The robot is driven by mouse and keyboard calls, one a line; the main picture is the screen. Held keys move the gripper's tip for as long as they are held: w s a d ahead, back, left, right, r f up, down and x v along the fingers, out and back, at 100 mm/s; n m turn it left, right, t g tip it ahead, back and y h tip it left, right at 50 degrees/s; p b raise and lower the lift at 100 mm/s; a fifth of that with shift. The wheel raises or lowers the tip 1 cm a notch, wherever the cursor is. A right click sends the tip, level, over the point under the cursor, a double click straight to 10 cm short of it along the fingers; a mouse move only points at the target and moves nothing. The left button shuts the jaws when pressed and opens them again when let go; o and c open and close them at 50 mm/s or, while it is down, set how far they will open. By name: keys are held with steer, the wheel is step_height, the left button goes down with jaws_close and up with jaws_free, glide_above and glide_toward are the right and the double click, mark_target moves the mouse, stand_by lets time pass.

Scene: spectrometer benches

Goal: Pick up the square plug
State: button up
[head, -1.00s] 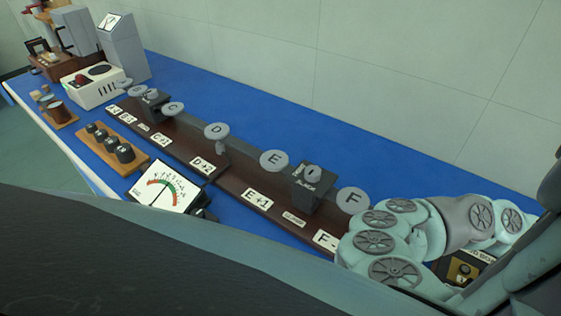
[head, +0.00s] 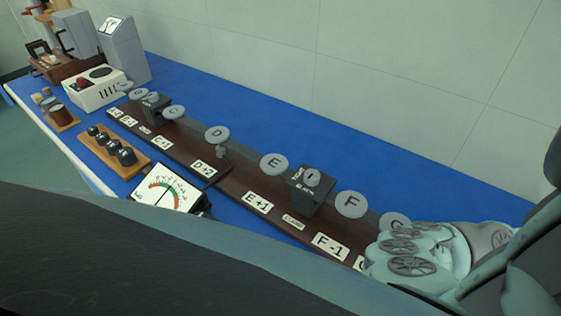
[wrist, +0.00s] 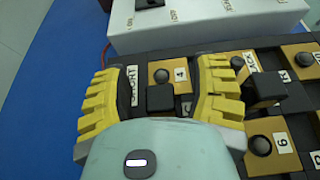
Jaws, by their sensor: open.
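In the wrist view, my gripper (wrist: 164,84) shows two yellow ribbed fingers spread apart, with nothing held. A small black square-topped plug (wrist: 160,98) stands between them, with a gap on each side. Whether the fingertips are down at its level I cannot tell. A second black square-topped block (wrist: 266,88) stands to the right, outside the right finger. In the head view, my arm is at the lower right and my gripper is not visible. The plug is not visible there either.
Around the plug are tan tiles with round black knobs, one marked 4 (wrist: 182,75) and one marked 6 (wrist: 283,142). A white box (wrist: 190,22) stands behind. The head view shows a long brown rail (head: 235,190) with lettered discs and a meter (head: 166,194) on a blue bench.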

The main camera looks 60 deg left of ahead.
jaws_close()
stand_by(0.7)
